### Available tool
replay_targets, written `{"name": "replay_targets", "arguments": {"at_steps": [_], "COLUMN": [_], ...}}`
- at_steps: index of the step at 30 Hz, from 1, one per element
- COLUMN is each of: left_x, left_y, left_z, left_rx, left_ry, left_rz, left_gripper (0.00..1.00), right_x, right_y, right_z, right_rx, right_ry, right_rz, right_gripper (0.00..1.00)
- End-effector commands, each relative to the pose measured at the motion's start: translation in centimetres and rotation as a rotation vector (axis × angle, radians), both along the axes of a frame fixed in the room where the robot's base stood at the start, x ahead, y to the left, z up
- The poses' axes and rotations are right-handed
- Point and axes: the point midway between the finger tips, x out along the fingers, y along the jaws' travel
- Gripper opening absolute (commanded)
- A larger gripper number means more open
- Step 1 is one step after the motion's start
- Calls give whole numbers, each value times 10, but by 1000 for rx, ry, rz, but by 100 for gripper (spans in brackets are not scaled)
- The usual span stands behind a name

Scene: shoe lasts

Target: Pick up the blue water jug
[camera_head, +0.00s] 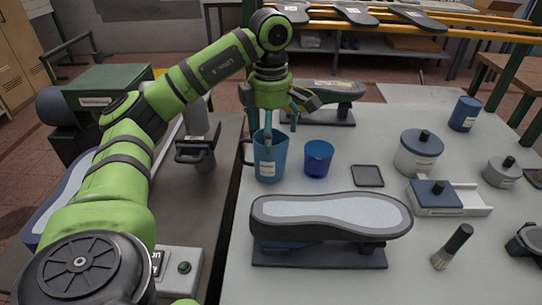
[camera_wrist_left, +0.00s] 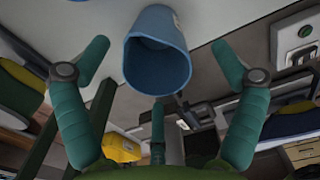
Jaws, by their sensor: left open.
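The blue water jug (camera_head: 270,158) stands upright on the grey worktable (camera_head: 232,282), with its handle on the left side and a small white label. My left gripper (camera_head: 280,125) hangs over the jug with its fingers spread. One finger overlaps the jug's rim in the head view. The left wrist view shows the jug (camera_wrist_left: 158,62) ahead, its open mouth facing the camera. It sits between the two outer fingers of the gripper (camera_wrist_left: 162,50), with gaps on both sides. The fingers hold nothing. My right gripper does not show.
A blue cup (camera_head: 318,157) stands just right of the jug. A shoe last on a stand (camera_head: 330,217) lies in front, another (camera_head: 325,90) behind. A dark square pad (camera_head: 367,175) and a lidded pot (camera_head: 419,152) are farther right. The table's left edge is close to the jug.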

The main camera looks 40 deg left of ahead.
Motion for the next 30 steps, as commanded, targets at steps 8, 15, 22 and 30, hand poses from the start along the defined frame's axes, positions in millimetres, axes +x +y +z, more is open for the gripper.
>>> {"name": "replay_targets", "arguments": {"at_steps": [8,15,22,30], "left_x": [-1,1,1,2], "left_y": [5,12,12,12], "left_z": [-27,-59,-71,-71], "left_rx": [6,7,5,5], "left_ry": [7,8,3,4], "left_rz": [4,2,1,1], "left_gripper": [94,94,94,42], "right_x": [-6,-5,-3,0], "right_y": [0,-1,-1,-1], "right_z": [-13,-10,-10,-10], "right_rx": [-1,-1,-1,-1], "right_ry": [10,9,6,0], "right_rz": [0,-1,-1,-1], "right_gripper": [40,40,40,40]}}
